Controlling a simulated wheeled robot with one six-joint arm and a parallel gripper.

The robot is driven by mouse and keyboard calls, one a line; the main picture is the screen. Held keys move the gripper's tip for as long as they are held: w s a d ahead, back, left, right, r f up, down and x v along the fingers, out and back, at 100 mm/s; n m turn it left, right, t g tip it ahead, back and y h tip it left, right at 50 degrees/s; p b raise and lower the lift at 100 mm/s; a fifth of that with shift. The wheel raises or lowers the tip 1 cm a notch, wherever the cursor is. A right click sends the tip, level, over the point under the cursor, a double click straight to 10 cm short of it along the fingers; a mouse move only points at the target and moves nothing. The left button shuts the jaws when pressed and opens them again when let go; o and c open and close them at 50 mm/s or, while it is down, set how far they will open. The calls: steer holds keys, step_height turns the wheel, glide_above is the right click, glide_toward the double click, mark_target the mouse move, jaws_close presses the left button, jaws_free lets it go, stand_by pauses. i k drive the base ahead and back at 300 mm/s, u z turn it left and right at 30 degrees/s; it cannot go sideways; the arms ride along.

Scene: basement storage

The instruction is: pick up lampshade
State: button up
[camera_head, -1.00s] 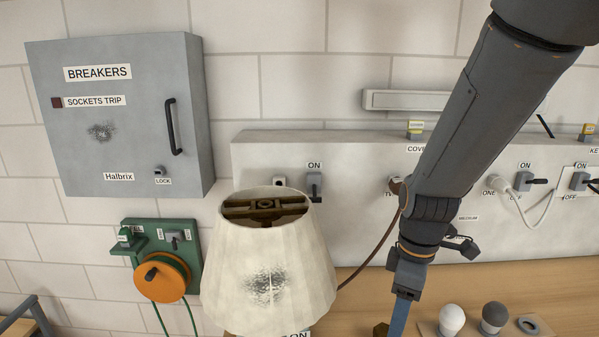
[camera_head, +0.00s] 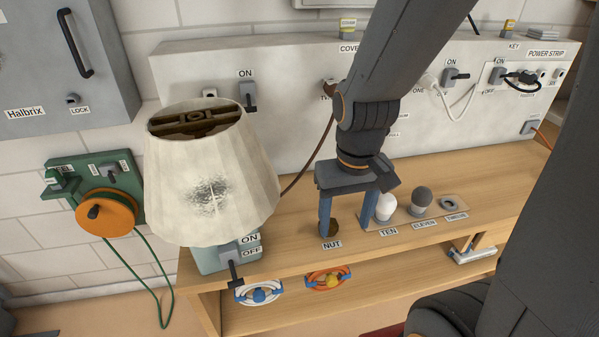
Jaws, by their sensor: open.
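The lampshade (camera_head: 212,178) is cream and pleated, with a dark smudge on its front and an open top showing a brown inner frame. It sits upright on a lamp base (camera_head: 212,259) at the left end of the wooden bench. My gripper (camera_head: 344,231) is to the right of the lampshade, apart from it, pointing down over the bench. Its two blue fingers are spread, with nothing held between them.
A white bulb (camera_head: 385,206), a dark bulb (camera_head: 422,200) and a grey ring (camera_head: 450,203) stand right of my gripper. A switch panel (camera_head: 300,68) runs behind the bench (camera_head: 300,225). A brown cord (camera_head: 309,158) lies between lampshade and gripper. An orange reel (camera_head: 106,214) hangs at left.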

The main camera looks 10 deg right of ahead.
mark_target(219, 187)
steer(key=u, duration=1)
steer(key=k, duration=0.2)
steer(key=z, duration=0.05)
